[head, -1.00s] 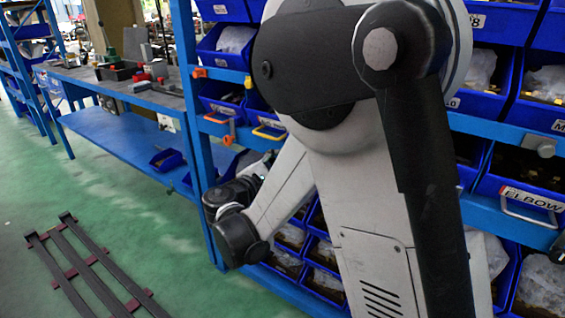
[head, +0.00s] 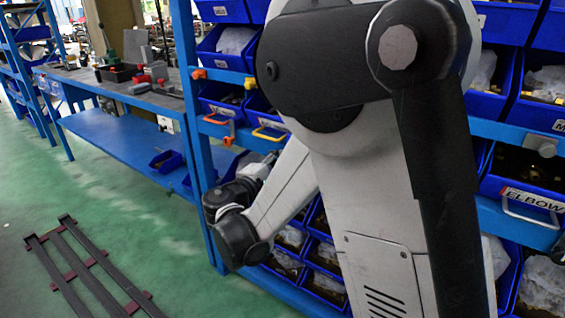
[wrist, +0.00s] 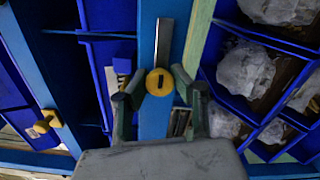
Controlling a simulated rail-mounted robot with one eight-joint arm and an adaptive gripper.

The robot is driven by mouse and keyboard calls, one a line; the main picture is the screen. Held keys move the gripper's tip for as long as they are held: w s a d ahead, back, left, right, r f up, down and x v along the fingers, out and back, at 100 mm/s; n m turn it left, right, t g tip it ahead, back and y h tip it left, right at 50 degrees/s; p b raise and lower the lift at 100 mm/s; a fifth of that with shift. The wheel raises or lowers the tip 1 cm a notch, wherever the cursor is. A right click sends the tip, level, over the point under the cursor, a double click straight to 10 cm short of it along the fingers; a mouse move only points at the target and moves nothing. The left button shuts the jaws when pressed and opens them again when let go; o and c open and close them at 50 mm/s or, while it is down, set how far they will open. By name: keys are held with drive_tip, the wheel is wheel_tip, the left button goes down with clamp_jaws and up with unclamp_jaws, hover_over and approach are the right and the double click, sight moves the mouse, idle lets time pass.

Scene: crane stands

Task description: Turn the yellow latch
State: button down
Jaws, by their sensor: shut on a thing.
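In the wrist view, a yellow latch (wrist: 159,82) with a round face and a dark slot sits on a blue rail. A flat grey metal bar runs up from it. My gripper (wrist: 158,74) has one dark finger on each side of the round yellow part and is shut on it. The latch's lower side is close to the gripper body. In the head view, my arm covers the gripper, and I cannot make out the held latch there.
Another yellow knob (wrist: 43,122) is on a blue beam at the left of the wrist view. Blue bins with bagged parts (wrist: 245,72) stand close on the right. In the head view, a workbench (head: 120,88) stands at the left, with open green floor (head: 120,215) before it.

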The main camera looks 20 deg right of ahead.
drive_tip(key=c, duration=1.4)
unclamp_jaws()
drive_tip(key=v, duration=1.2)
drive_tip(key=shift+d, duration=0.15)
